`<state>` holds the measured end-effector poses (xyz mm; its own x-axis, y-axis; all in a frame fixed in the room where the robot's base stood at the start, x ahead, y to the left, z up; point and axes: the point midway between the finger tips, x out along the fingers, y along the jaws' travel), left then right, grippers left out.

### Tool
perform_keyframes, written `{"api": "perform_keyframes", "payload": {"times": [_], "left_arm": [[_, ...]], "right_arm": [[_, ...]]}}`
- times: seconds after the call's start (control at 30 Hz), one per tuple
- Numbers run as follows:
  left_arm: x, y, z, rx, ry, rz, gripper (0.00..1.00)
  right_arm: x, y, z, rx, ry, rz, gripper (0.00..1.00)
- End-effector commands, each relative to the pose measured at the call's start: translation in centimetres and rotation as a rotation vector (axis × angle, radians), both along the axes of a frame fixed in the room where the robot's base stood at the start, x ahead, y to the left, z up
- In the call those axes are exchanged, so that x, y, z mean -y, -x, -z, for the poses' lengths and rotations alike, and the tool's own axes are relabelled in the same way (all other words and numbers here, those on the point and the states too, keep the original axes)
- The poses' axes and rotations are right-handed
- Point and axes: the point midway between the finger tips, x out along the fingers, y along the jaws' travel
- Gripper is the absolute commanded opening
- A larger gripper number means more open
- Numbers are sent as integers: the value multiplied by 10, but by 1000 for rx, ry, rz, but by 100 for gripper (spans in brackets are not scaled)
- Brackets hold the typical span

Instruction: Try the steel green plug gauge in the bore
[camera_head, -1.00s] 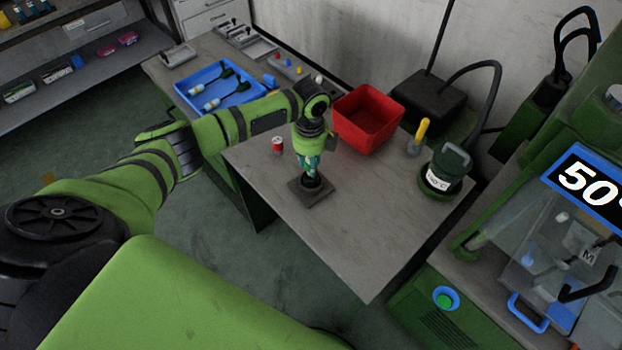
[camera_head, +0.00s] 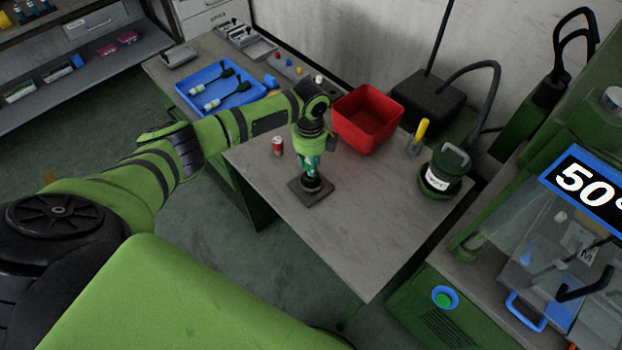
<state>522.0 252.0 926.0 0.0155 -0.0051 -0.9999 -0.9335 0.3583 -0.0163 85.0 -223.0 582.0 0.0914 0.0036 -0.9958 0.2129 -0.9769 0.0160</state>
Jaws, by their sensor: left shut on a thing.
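My left gripper (camera_head: 310,168) points straight down over a dark square block (camera_head: 321,195) with a round dark part on it, near the front left edge of the grey bench. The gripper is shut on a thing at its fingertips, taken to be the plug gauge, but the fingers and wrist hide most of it. I cannot tell how deep the gauge sits in the bore, or see its colour. My right gripper is not in this view.
A small red can (camera_head: 277,146) stands left of the gripper. A red bin (camera_head: 367,119) is behind it on the right. A blue tray (camera_head: 247,99) with dark-handled tools lies farther left. The bench (camera_head: 375,225) is clear right of the block.

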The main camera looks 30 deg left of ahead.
Motion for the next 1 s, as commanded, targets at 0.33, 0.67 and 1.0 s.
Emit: {"api": "perform_keyframes", "payload": {"times": [0.33,0.67,1.0], "left_arm": [[0,0,4,1,0,0,0],[0,0,9,1,0,0,0],[0,0,10,1,0,0,0]], "right_arm": [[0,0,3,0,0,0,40],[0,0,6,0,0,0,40],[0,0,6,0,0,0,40]]}}
